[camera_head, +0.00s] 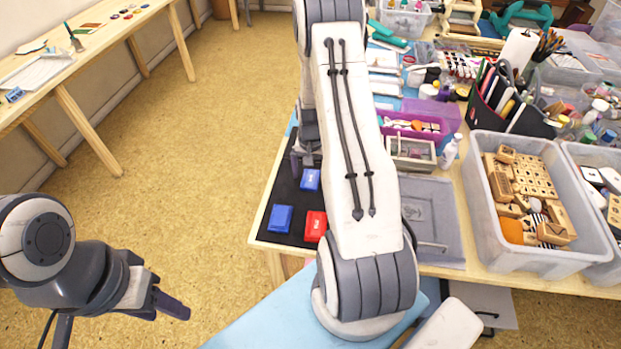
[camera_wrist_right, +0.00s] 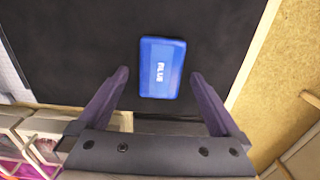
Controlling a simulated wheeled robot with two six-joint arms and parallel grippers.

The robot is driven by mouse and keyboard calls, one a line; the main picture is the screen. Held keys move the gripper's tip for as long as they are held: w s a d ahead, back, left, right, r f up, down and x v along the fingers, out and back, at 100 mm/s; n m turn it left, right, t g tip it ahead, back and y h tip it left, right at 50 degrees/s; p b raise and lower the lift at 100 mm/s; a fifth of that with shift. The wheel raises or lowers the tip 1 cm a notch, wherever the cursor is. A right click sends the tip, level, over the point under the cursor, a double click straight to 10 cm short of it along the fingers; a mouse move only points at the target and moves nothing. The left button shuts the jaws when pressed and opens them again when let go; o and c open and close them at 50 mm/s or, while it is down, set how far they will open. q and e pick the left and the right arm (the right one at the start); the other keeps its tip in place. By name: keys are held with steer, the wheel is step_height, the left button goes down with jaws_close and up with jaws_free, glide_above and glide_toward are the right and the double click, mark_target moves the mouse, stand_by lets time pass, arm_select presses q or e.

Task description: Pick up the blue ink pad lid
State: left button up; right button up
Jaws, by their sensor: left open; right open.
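A blue piece marked BLUE (camera_wrist_right: 162,68) lies flat on the black mat in the right wrist view. It appears to be the blue piece (camera_head: 310,180) nearest my right gripper in the head view. Another blue piece (camera_head: 281,218) lies nearer the table's front edge; I cannot tell which is a lid and which a pad. A red piece (camera_head: 315,225) lies beside it. My right gripper (camera_wrist_right: 158,75) is open and empty, its fingertips on either side of the marked piece, apart from it. It is partly hidden in the head view (camera_head: 300,158). My left gripper (camera_head: 170,304) is open and empty, off the table.
The black mat (camera_head: 277,190) lies at the table's left edge. A grey tray (camera_head: 440,215), a wooden box (camera_head: 410,153) and a plastic bin of wooden stamps (camera_head: 480,230) stand to the right. My right arm hides part of the table.

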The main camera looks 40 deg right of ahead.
steer(key=c, duration=1.4)
steer(key=shift+r, duration=0.1)
